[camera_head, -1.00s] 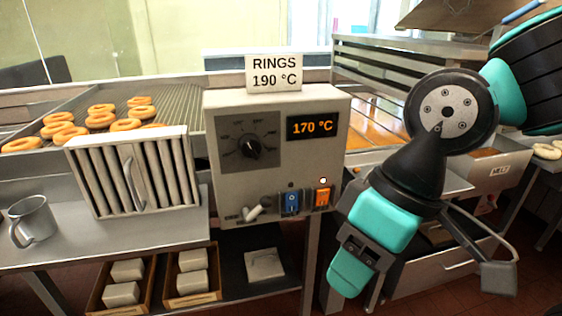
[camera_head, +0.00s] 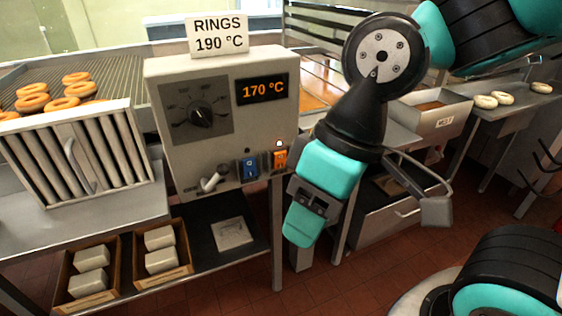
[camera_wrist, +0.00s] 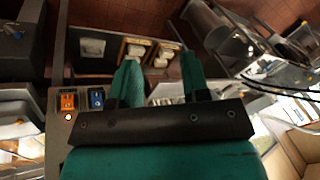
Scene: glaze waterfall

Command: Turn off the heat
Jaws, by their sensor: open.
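The control box (camera_head: 223,125) stands on the counter with a dial (camera_head: 200,114), a display reading 170 °C (camera_head: 263,90), a small lever (camera_head: 211,182), a blue rocker switch (camera_head: 249,167) and an orange rocker switch (camera_head: 280,159). A small lamp (camera_head: 279,143) glows above the orange switch. In the wrist view the orange switch (camera_wrist: 68,102) and blue switch (camera_wrist: 96,99) lie left of my fingers. My gripper (camera_wrist: 158,75) is open and empty, its two teal fingers apart. In the head view my gripper is beside the box's lower right, touching nothing that I can see.
A sign (camera_head: 218,34) reading RINGS 190 °C stands on the box. A slatted panel (camera_head: 82,160) with a handle is at its left, rings (camera_head: 60,103) behind. Wooden boxes (camera_head: 92,275) of pale blocks sit on the lower shelf. Red floor (camera_head: 330,285) is clear ahead.

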